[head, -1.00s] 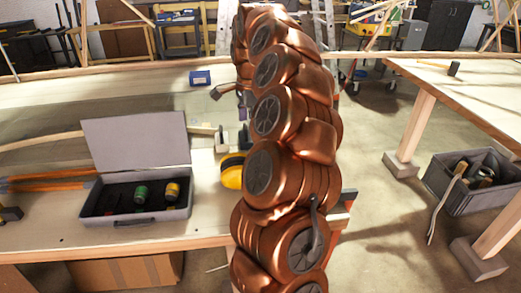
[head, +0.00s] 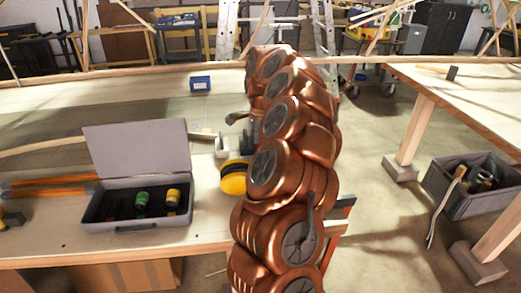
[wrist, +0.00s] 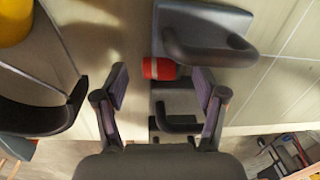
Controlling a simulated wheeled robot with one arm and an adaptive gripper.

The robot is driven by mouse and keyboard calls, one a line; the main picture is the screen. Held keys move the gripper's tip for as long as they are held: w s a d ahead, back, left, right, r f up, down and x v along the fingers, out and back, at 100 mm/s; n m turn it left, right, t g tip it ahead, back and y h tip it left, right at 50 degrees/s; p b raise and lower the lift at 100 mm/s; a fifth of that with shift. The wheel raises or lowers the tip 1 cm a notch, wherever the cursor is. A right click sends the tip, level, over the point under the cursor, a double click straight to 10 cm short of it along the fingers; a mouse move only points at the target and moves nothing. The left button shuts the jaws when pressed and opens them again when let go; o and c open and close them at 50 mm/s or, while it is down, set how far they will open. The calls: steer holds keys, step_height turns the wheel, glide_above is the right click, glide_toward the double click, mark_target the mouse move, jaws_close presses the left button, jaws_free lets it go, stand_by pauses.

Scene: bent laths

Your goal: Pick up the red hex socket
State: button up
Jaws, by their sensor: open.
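My gripper (wrist: 160,78) is open, with one finger on each side of the socket in the picture. No contact with the socket is visible. In the head view my copper-coloured arm hides the socket, and the fingers cannot be made out there.
An open grey case (head: 137,227) with green and yellow items stands on the table at left. A yellow round item (head: 233,180) lies beside my arm. A small blue box (head: 200,83) is farther back. A dark curved band (wrist: 40,118) is left of my gripper.

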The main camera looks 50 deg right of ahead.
steer(key=shift+f, duration=0.35)
steer(key=c, duration=1.2)
steer(key=shift+c, duration=0.2)
